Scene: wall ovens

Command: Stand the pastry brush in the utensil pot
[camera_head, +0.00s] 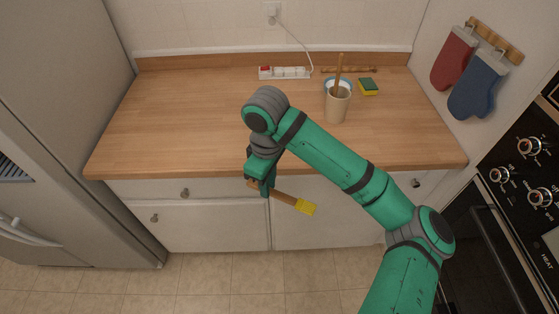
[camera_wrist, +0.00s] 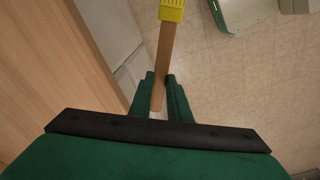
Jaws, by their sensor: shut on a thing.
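The pastry brush (camera_head: 304,206) has a wooden handle and a yellow head. My gripper (camera_head: 261,187) is shut on its handle and holds it in front of the counter's front edge, with the head pointing right and slightly down. In the wrist view the brush (camera_wrist: 166,45) runs up from between the fingers of my gripper (camera_wrist: 161,93), its yellow head cut by the top edge. The utensil pot (camera_head: 337,105) is a beige cup standing upright at the back right of the counter, with a wooden utensil (camera_head: 339,72) in it. My gripper is left of and nearer than the pot.
A blue-rimmed bowl (camera_head: 328,84) sits behind the pot, a sponge (camera_head: 369,87) to its right. A rolling pin (camera_head: 348,69) and a power strip (camera_head: 284,73) lie along the back. The left of the wooden counter (camera_head: 180,115) is clear. Oven mitts (camera_head: 478,87) hang at right.

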